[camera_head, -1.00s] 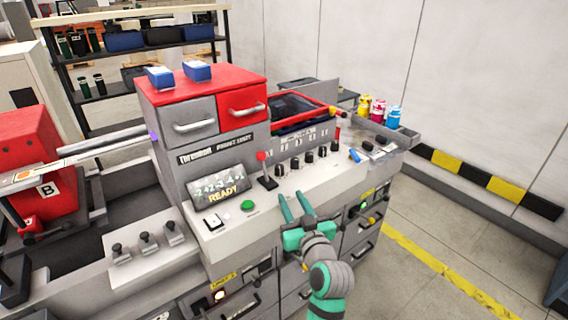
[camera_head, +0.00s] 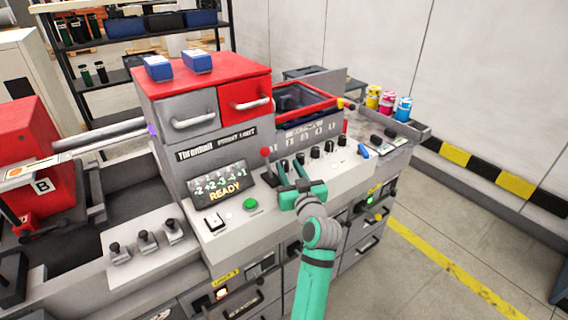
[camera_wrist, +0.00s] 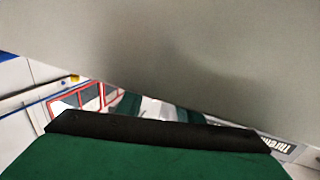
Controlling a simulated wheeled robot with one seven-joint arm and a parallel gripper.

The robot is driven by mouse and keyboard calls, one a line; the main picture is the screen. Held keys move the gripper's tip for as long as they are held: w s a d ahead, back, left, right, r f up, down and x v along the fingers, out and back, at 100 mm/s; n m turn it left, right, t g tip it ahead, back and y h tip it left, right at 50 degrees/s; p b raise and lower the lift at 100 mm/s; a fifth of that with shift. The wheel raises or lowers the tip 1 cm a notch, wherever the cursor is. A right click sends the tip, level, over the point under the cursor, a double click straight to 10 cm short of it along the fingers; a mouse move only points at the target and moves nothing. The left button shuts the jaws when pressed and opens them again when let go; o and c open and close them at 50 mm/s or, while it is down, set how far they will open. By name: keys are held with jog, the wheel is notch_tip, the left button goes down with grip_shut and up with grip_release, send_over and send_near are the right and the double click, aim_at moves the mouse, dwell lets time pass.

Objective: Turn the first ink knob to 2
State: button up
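A row of black ink knobs (camera_head: 315,152) runs along the top of the grey machine's sloped panel. The leftmost knob (camera_head: 284,166) shows at my fingertips, partly hidden by them. My green gripper (camera_head: 290,168) reaches the panel from the front, its two fingers visibly apart. I cannot tell whether a finger touches the knob, nor what the knob points at. The display (camera_head: 221,185) shows a row of small signed numbers above the word READY. In the wrist view, a green and black gripper part (camera_wrist: 150,150) and a large grey surface (camera_wrist: 180,60) hide most of the scene.
A blue object (camera_head: 362,151) lies on the panel's right. Drawers fill the front below.

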aim_at(286, 165)
jog(key=shift+a+x, duration=0.15)
jog(key=shift+x, duration=0.7)
jog(key=shift+a+x, duration=0.15)
jog(key=shift+x, duration=0.7)
jog(key=shift+s, duration=0.1)
jog(key=shift+d, duration=0.1)
jog(key=c, duration=0.8)
jog(key=shift+o, duration=0.2)
jog(key=shift+d, duration=0.1)
jog(key=o, duration=0.8)
jog(key=shift+c, duration=0.2)
jog(key=v, duration=1)
jog(key=shift+s+d, duration=0.15)
jog(key=shift+s, duration=0.2)
